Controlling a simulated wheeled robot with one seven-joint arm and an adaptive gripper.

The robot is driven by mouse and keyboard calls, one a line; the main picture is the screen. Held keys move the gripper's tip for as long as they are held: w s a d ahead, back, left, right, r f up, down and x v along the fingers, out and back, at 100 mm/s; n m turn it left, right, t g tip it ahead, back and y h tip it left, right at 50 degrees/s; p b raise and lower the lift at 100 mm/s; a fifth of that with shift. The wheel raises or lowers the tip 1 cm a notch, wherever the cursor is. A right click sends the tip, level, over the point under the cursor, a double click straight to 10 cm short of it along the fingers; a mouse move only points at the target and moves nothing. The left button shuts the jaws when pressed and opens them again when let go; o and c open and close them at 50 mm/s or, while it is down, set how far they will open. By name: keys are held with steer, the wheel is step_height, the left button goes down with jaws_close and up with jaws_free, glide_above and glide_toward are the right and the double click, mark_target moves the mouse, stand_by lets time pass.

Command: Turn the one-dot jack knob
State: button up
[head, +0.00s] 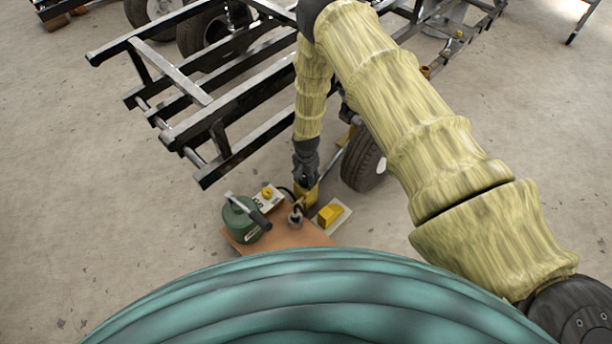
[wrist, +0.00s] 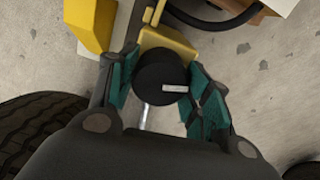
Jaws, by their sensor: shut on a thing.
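A round black knob (wrist: 158,88) with a white bar mark shows in the middle of the wrist view. It sits in front of a yellow bracket (wrist: 172,48), and a bright metal rod runs below it. My gripper (wrist: 162,72) has its teal-padded fingers closed on the knob's two sides. I see no dot on the knob, so I cannot tell its dot count. In the head view my gripper (head: 305,178) reaches down to a yellow jack body (head: 308,194) on the floor, and its fingers hide the knob there.
A board (head: 285,236) carries a green pump (head: 243,222) with a lever and a small grey part. A white box with a yellow button (head: 267,193) and a yellow block (head: 330,214) stand close by. A tyre (head: 362,162) and a metal frame (head: 190,100) are near my arm.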

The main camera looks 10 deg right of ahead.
steer(key=n+p, duration=0.1)
steer(key=n, duration=0.2)
steer(key=shift+r+n, duration=0.1)
steer(key=shift+n, duration=0.3)
steer(key=n+p, duration=0.1)
steer(key=n, duration=0.2)
steer(key=shift+n, duration=0.3)
steer(key=n, duration=0.3)
steer(key=shift+n, duration=0.3)
steer(key=n+p, duration=0.1)
steer(key=n, duration=0.7)
steer(key=shift+a, duration=0.1)
steer(key=n, duration=0.3)
steer(key=shift+n, duration=0.4)
steer(key=n, duration=0.3)
steer(key=shift+n, duration=1.9)
